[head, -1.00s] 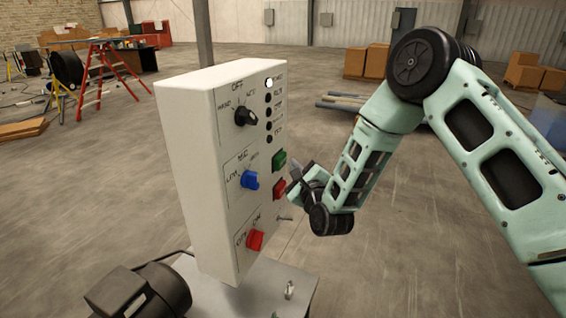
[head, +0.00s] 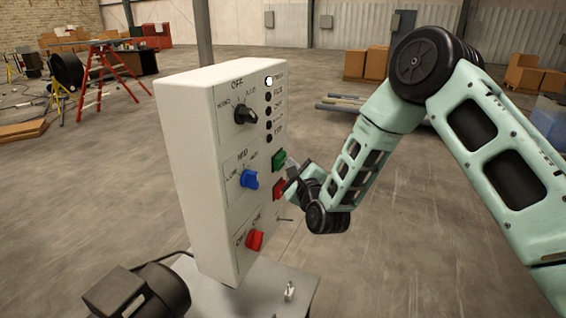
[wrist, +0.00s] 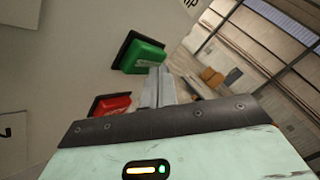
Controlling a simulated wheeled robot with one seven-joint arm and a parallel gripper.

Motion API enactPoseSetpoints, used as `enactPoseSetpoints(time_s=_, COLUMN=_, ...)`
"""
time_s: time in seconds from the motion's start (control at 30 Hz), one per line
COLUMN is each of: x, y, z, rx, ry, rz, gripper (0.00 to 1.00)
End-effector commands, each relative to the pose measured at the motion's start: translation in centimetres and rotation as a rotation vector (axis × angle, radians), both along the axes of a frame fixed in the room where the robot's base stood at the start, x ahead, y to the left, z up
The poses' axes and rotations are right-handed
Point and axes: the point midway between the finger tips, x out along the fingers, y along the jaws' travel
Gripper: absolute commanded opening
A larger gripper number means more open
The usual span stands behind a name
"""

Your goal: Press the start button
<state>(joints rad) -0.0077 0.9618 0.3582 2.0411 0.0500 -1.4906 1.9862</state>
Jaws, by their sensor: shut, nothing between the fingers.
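A white control box (head: 195,170) stands left of my arm. On its front is a green button (head: 279,158), the likely start button, with a red button (head: 278,188) below it. In the wrist view the green button (wrist: 143,56) is just beyond and slightly left of my fingertips, and the red button (wrist: 110,104) is lower left. My gripper (head: 291,170) is shut and empty, its tips close to the panel near the green button; it also shows in the wrist view (wrist: 160,72). I cannot tell whether the tips touch the green button.
The panel also has a black knob (head: 245,113), a blue knob (head: 249,179), a red knob (head: 255,240) and a column of lamps, the top one (head: 268,81) lit white. A motor (head: 140,293) sits at lower left.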

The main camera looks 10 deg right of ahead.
Motion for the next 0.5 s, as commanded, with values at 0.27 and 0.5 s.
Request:
enactPoseSetpoints(time_s=0.27, x=0.18, y=0.29, z=-0.02, rx=0.0, ry=-0.001, rz=0.001, gripper=0.0)
enactPoseSetpoints(time_s=0.5, x=0.35, y=0.52, z=-0.02, rx=0.0, ry=-0.001, rz=0.001, gripper=0.0)
